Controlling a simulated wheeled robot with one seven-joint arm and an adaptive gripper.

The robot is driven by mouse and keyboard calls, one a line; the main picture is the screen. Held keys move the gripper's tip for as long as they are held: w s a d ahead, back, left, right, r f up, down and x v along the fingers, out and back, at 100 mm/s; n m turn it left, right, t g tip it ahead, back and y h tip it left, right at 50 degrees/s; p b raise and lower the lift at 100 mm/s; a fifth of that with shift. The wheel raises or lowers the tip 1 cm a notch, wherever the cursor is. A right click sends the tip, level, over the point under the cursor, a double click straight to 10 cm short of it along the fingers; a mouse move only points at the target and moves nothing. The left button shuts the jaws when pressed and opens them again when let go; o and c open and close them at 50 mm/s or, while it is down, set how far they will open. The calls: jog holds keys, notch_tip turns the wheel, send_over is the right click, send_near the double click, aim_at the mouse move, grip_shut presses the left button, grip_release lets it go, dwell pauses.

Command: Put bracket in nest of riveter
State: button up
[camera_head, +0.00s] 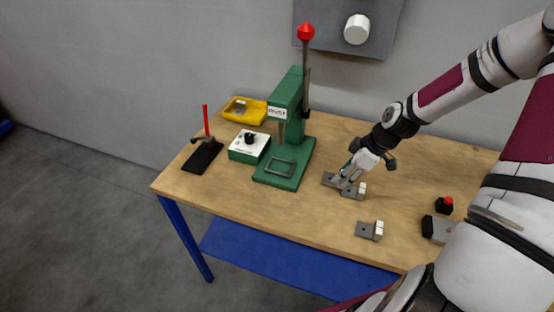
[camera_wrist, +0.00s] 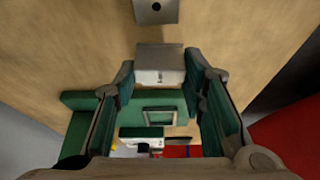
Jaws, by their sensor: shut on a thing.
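The green riveter (camera_head: 290,125) stands on the wooden bench. Its nest (camera_head: 281,167), a raised rectangular frame on the base, looks empty; it also shows in the wrist view (camera_wrist: 158,117). My gripper (camera_head: 346,176) is low over the bench, right of the riveter. In the wrist view its fingers (camera_wrist: 160,78) are shut on a grey bracket (camera_wrist: 160,62) with a pale block. In the head view the fingers partly hide it, and I cannot tell whether it touches the bench. A bracket plate with a hole (camera_wrist: 156,10) lies just beyond it.
Another bracket (camera_head: 367,230) lies near the front edge. A green-white control box (camera_head: 249,147), a yellow tray (camera_head: 245,110) and a black stand with a red rod (camera_head: 203,157) are at left. A red-button box (camera_head: 444,205) is at right. Bench between gripper and riveter is clear.

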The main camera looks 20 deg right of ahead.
jog(key=shift+w+d+r, duration=0.1)
jog(key=shift+d+r, duration=0.05)
jog(key=shift+d, duration=0.15)
jog(key=shift+w+a+n, duration=0.2)
jog(key=shift+w+n, duration=0.05)
jog(key=shift+n, duration=0.05)
jog(key=w+a, duration=0.2)
jog(key=a, duration=0.1)
jog(key=w+a, duration=0.3)
jog(key=a, duration=0.1)
jog(key=w+a, duration=0.3)
jog(key=shift+a, duration=0.35)
jog(key=w+a, duration=0.1)
jog(key=w+a+f, duration=0.1)
jog(key=a, duration=0.1)
jog(key=shift+a+p, duration=0.15)
jog(key=shift+p, duration=0.15)
jog(key=shift+f, duration=0.25)
grip_shut()
jog(key=o, duration=1.3)
grip_release()
jog(key=shift+w, duration=0.1)
jog(key=shift+r, duration=0.1)
